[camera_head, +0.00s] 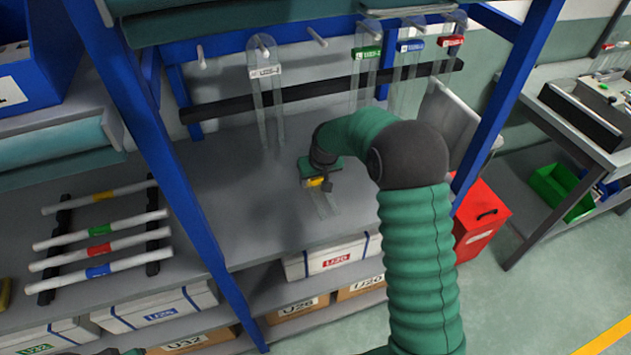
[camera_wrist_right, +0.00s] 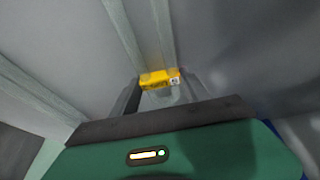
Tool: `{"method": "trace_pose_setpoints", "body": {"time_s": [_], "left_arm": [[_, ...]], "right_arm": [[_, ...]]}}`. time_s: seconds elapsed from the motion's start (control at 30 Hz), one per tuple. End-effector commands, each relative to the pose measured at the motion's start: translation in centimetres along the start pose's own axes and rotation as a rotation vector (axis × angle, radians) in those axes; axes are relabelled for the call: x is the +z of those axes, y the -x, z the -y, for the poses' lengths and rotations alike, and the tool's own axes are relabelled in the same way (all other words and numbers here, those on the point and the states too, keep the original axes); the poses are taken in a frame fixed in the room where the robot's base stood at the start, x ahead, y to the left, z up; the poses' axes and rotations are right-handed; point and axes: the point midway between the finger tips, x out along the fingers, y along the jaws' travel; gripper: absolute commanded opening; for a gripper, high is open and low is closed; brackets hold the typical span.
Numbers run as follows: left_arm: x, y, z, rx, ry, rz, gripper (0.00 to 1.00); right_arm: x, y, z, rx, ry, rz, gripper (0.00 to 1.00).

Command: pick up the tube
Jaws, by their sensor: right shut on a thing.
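My right gripper (camera_head: 318,180) is shut on a clear tube with a yellow tag (camera_head: 315,183), over the grey shelf of the blue rack. The clear tube (camera_head: 324,206) runs down and forward from the jaws in the head view. In the right wrist view the yellow tag (camera_wrist_right: 159,78) sits between the fingers, with the clear tube extending upward. Whether the tube touches the shelf is unclear. At the bottom left edge, a small dark and green part (camera_head: 120,352) may belong to my left arm; its jaws cannot be made out.
Clear tubes with white (camera_head: 265,71), green (camera_head: 368,53), blue (camera_head: 411,46) and red (camera_head: 450,41) tags hang on pegs behind. Blue posts (camera_head: 165,150) frame the shelf. White rods with coloured bands (camera_head: 100,249) lie at left. A red bin (camera_head: 480,222) stands at right.

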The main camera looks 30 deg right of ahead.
Motion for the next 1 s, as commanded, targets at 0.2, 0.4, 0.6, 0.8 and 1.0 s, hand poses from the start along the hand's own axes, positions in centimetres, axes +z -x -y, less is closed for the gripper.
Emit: {"method": "trace_pose_setpoints", "body": {"time_s": [0.2, 0.4, 0.6, 0.8, 1.0], "left_arm": [[0.0, 0.0, 0.0, 0.000, 0.000, 0.000, 0.36], [0.1, -0.3, 0.0, 0.000, 0.000, 0.000, 0.36], [0.2, -0.9, 0.0, 0.000, 0.000, 0.000, 0.36], [0.3, -1.2, 0.0, 0.000, 0.000, 0.000, 0.36], [0.3, -1.2, 0.0, 0.000, 0.000, 0.000, 0.36]], "right_arm": [[-0.9, 2.0, 0.1, 0.001, 0.001, -0.004, 0.14], [0.4, 4.0, 0.0, 0.001, -0.001, -0.002, 0.14], [5.2, 6.6, 0.0, 0.001, -0.001, -0.003, 0.14], [10.3, 9.2, 0.0, 0.001, -0.001, -0.003, 0.14], [12.6, 10.4, 0.0, 0.001, -0.001, -0.001, 0.14]]}}
